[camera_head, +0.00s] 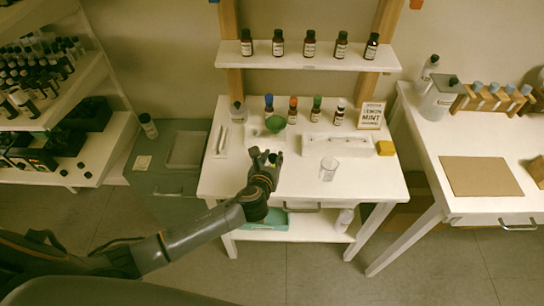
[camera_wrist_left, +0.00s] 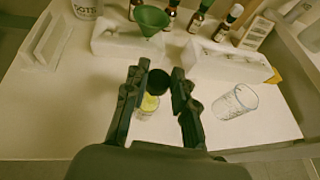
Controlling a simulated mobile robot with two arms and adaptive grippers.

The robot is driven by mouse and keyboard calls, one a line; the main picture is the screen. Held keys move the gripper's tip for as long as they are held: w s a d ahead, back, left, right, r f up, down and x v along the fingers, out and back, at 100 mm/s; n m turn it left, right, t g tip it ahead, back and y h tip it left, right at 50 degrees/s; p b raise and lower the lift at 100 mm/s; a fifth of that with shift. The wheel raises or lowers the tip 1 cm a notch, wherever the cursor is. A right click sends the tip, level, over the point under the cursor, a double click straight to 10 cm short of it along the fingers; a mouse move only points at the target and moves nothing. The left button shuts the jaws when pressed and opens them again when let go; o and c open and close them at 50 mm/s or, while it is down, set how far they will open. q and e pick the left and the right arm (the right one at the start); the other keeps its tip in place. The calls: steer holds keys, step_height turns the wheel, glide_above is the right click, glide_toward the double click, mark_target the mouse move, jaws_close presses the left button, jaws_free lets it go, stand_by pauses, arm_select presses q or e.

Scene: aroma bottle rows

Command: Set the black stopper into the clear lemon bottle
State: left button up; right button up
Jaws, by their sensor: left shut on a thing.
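My left gripper (camera_head: 264,156) reaches over the middle of the white table, near its front edge. In the left wrist view its fingers (camera_wrist_left: 158,76) are shut on the round black stopper (camera_wrist_left: 158,84). A small clear bottle with yellow contents (camera_wrist_left: 149,103), which looks like the lemon bottle, stands between and beyond the fingers. The stopper overlaps the bottle's top in this view; I cannot tell whether they touch. In the head view the gripper hides the stopper and most of the bottle. My right gripper is not in view.
A glass beaker (camera_head: 328,169) stands right of the gripper. Behind are a green funnel (camera_head: 275,124), a white holder block (camera_head: 338,146), a yellow sponge (camera_head: 386,148) and several dropper bottles. A card reading lemon mint (camera_head: 371,115) stands at the back right. The table's front left is clear.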

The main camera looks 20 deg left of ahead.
arm_select(q)
steer(key=shift+f+b, duration=0.35)
steer(key=shift+f, duration=0.4)
steer(key=o, duration=1.1)
steer(key=a+v, duration=0.1)
steer(key=v, duration=1.1)
steer(key=shift+d, duration=0.45)
